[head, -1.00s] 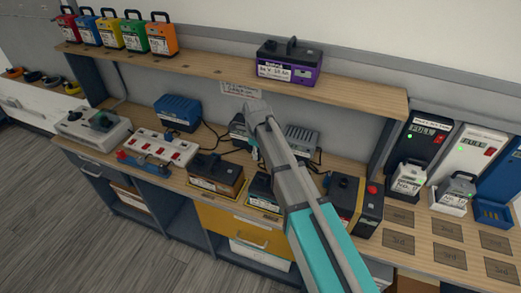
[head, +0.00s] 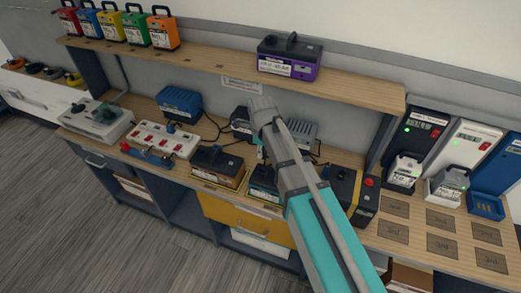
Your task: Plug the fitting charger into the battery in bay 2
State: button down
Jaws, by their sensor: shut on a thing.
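Three batteries stand in a row on the bench: a brown-and-black one (head: 217,165), a teal-and-black one (head: 262,187) partly behind my arm, and a black-and-yellow one (head: 341,188). I cannot read their bay numbers. Behind them are a blue charger (head: 180,104), a dark charger (head: 240,121) and a grey charger (head: 301,133) with black cables. My gripper (head: 260,155) is mostly hidden under my arm, above the back of the teal battery. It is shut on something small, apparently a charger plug. I cannot tell whether this touches the battery.
A shelf (head: 215,65) above holds a purple battery (head: 288,62) and several coloured packs. A red-switched power strip (head: 163,141) and a grey device (head: 97,122) stand at left. Charging docks with packs (head: 405,171) stand at right. Several marked squares (head: 396,207) at right are empty.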

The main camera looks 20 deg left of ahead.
jog(key=shift+f+b, duration=3.3)
jog(key=shift+f, duration=0.1)
jog(key=shift+f+b, duration=1)
jog(key=shift+c, duration=2.1)
grip_release()
jog(key=shift+r, duration=0.2)
